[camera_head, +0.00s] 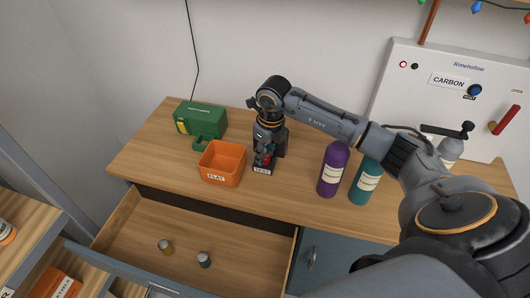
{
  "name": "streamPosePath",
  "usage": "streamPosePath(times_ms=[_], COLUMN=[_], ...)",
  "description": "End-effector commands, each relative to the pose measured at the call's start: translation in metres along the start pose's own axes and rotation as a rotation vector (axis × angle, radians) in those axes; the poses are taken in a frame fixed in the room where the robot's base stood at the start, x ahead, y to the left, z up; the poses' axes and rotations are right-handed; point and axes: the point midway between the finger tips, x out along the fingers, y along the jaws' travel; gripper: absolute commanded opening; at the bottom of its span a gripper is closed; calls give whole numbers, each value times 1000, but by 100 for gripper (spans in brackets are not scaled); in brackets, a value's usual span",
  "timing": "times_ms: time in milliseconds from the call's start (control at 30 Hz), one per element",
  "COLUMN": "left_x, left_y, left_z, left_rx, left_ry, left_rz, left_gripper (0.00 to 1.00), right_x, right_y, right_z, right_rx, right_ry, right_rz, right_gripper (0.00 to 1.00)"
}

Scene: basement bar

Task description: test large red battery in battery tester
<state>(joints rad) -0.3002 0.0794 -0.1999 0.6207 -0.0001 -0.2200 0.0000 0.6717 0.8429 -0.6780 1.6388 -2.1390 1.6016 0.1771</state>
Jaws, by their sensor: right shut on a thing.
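My right gripper (266,152) points down over the battery tester (262,170), a small dark device with a "TEST" label on the tabletop. The gripper is shut on the red battery (267,158), of which only a small red patch shows between the dark fingers. The battery is at the tester, but I cannot tell whether it touches the contacts or sits inside. The gripper hides most of the tester and any reading on it. My left gripper is not in view.
An orange bin marked "FLAT" (221,178) and a green case (203,118) stand left of the tester. Purple (333,169) and teal (364,182) bottles stand to its right. The open drawer (135,240) holds two small cylinders. A white "CARBON" panel (440,60) stands behind.

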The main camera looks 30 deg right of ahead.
Motion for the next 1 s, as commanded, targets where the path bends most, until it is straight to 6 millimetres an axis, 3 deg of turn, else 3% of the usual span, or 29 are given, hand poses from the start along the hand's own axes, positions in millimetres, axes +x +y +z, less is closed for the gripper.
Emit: streamPosePath(times_ms=[33, 67, 167, 567, 1000], left_x=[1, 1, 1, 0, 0], left_y=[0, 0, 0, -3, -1], left_z=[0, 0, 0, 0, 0], left_rx=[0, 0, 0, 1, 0], left_ry=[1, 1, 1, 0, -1], left_rz=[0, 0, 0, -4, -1], left_gripper=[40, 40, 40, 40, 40], right_x=[4, 5, 5, -2, -87], right_y=[2, 2, 2, 0, 2], right_z=[-3, -3, -3, -2, 0], right_rx=[-2, -2, -2, 1, -3], right_ry=[10, 11, 12, 8, 4], right_rz=[3, 4, 4, -1, -1], right_gripper=[0, 36, 56, 57, 57])
